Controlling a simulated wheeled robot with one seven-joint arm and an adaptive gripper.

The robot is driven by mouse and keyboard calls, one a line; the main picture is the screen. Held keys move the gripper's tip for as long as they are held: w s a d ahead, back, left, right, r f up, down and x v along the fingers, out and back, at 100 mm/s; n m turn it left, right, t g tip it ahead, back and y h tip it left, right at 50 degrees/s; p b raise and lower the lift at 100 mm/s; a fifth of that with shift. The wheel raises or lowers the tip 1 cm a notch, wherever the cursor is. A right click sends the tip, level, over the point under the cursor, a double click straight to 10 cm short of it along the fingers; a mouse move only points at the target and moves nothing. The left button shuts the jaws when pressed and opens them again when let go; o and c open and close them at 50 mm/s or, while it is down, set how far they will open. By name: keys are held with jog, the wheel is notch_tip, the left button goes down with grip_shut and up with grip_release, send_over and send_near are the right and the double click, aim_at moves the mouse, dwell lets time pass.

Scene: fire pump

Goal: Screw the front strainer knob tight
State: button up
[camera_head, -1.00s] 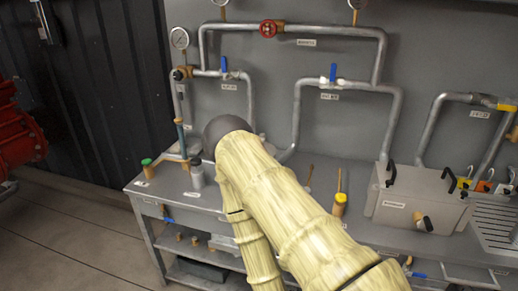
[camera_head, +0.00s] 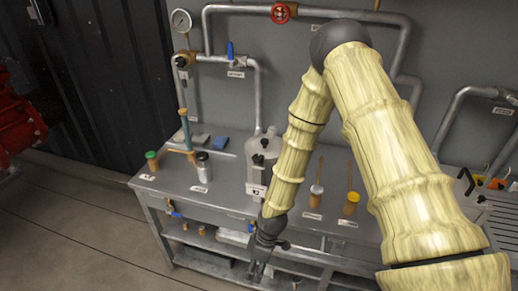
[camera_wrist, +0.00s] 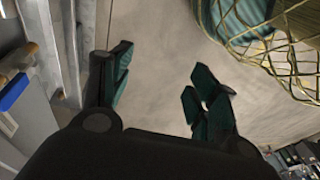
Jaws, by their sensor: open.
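A grey strainer body (camera_head: 264,146) stands on the bench left of my forearm, with dark knobs on it. The lower dark knob (camera_head: 258,160) faces forward; I cannot tell for certain that it is the front strainer knob. A white label (camera_head: 256,190) sits below it. My gripper (camera_head: 256,272) hangs pointing down before the bench's front edge, below and apart from the strainer. In the wrist view my gripper (camera_wrist: 160,85) has its dark green fingers spread, with only floor between them. The strainer is not seen in the wrist view.
The steel bench (camera_head: 225,190) carries a green-capped jar (camera_head: 151,160), a black-capped jar (camera_head: 203,168) and an orange-based tool (camera_head: 351,203). Pipes rise behind. A netted basket (camera_wrist: 265,35) stands on the floor. Open floor (camera_head: 80,225) lies left.

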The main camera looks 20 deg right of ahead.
jog(key=w+d+r+n+p, duration=0.3)
jog(key=w+r+n, duration=0.5)
jog(key=w+r, duration=0.8)
jog(key=n+h+p, duration=0.3)
jog(key=n+p, duration=0.1)
jog(key=n, duration=0.2)
send_near(258, 156)
jog(key=shift+t, duration=0.4)
jog(key=shift+s+d+f+p, duration=0.15)
jog(key=shift+f+p, duration=0.6)
jog(key=shift+f, duration=0.7)
jog(key=shift+s+a+f+p, duration=0.1)
jog(key=shift+s+f+p, duration=0.1)
jog(key=shift+f+p, duration=0.9)
jog(key=shift+s+d+f+p, duration=0.15)
jog(key=shift+f+p, duration=0.25)
jog(key=shift+f, duration=1.45)
jog(key=shift+a, duration=0.1)
jog(key=c, duration=1)
